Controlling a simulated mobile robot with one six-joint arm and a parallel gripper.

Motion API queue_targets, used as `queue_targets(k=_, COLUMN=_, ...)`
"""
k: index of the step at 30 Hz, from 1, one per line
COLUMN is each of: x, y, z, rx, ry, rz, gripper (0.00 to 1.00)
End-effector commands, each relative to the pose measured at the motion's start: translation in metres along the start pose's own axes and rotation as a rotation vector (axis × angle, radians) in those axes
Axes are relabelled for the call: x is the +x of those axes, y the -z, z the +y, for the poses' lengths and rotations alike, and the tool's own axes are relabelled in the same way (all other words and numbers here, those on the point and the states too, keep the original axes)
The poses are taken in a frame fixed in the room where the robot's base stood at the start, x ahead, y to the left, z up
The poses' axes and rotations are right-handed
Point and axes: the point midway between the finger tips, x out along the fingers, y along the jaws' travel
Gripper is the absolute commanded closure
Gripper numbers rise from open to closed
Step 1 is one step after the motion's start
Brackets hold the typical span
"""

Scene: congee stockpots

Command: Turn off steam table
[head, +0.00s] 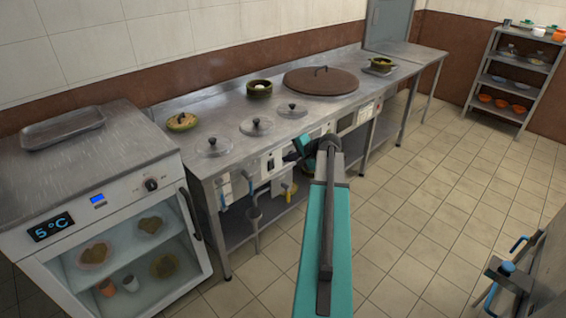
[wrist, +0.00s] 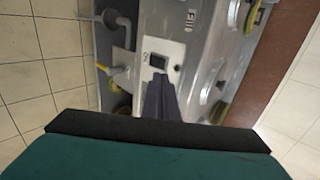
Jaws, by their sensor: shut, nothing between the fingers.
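The steam table (head: 222,125) is a long stainless counter along the back wall, with several lidded wells in its top. Its front panel carries a dark switch (head: 270,164), which also shows in the wrist view as a black rectangular switch (wrist: 158,63) beside a small dark round part (wrist: 177,68). My gripper (head: 290,157) is shut and empty in front of this panel, its dark fingers pointing left at it. In the wrist view the fingertips (wrist: 159,78) overlap the panel just below the switch in the picture. I cannot tell whether they touch it, or the switch's setting.
A glass-fronted fridge (head: 130,235) with a 5 °C display and a tray (head: 62,128) on top stands at the left. A yellow-handled valve (head: 288,189) and pipes sit under the counter. Shelves (head: 513,75) with bowls stand far right. The tiled floor (head: 430,215) is clear.

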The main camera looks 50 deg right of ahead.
Motion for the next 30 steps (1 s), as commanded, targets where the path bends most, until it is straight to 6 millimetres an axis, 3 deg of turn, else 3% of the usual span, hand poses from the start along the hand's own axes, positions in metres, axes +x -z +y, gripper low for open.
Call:
queue_targets(k=3, x=-0.020, y=-0.001, z=-0.005, rx=-0.002, ry=0.001, rz=0.001, gripper=1.00)
queue_targets(k=10, x=-0.043, y=-0.001, z=-0.011, rx=-0.002, ry=0.001, rz=0.000, gripper=1.00)
queue_targets(k=30, x=-0.047, y=-0.003, z=-0.012, rx=-0.003, ry=-0.001, rz=-0.003, gripper=1.00)
